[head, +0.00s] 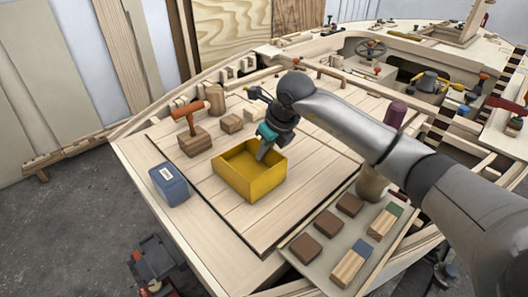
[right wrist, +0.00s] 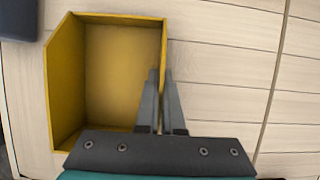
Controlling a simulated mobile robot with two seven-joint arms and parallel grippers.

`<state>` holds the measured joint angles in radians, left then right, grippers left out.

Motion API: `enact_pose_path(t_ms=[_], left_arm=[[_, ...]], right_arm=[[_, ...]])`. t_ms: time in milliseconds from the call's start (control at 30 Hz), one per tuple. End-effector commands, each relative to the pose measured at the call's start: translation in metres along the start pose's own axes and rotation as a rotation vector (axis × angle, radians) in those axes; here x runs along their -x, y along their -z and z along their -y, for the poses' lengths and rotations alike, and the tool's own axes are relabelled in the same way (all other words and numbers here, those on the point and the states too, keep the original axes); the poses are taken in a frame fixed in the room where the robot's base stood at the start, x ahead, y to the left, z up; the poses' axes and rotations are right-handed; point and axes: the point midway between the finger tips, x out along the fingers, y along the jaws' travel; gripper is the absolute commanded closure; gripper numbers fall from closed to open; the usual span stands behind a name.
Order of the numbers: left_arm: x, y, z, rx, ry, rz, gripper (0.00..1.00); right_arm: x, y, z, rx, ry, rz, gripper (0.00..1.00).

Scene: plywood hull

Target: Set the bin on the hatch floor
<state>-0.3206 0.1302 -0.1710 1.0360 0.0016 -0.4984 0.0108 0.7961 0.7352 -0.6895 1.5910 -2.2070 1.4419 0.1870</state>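The yellow open-topped bin (head: 249,187) is upright over the plank hatch floor (head: 222,215), near its front left part. It also shows in the right wrist view (right wrist: 105,75). My right gripper (head: 263,153) reaches down to the bin's rim. In the right wrist view its two fingers (right wrist: 164,95) straddle one side wall, one inside the bin and one outside, and look shut on it. The bin looks empty. I cannot tell whether its underside touches the planks. My left gripper is not in view.
A blue box (head: 169,185) stands left of the bin. Wooden blocks (head: 194,142), one with an orange-handled tool (head: 187,112), stand behind it. A tray (head: 308,268) with several blocks lies at the front right. Planks in front of the bin are clear.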

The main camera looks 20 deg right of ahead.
Motion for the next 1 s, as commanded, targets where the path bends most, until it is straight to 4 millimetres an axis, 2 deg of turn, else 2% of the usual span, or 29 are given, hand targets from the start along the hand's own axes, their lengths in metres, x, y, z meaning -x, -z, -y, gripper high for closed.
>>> enact_pose_path(t_ms=[133,200,433,800,1000], left_arm=[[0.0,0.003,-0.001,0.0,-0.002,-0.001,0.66],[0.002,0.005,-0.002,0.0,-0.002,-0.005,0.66],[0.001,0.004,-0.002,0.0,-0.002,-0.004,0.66],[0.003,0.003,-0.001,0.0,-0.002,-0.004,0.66],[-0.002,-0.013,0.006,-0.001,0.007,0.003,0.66]], right_arm=[[-0.003,0.001,0.0,0.0,0.0,0.001,1.0],[-0.003,0.001,0.0,0.0,0.0,0.0,0.9],[-0.002,0.001,0.0,-0.001,0.0,-0.001,0.66],[0.001,0.0,0.0,0.0,0.0,0.0,0.66],[0.027,-0.001,0.001,0.001,0.002,0.001,0.66]])
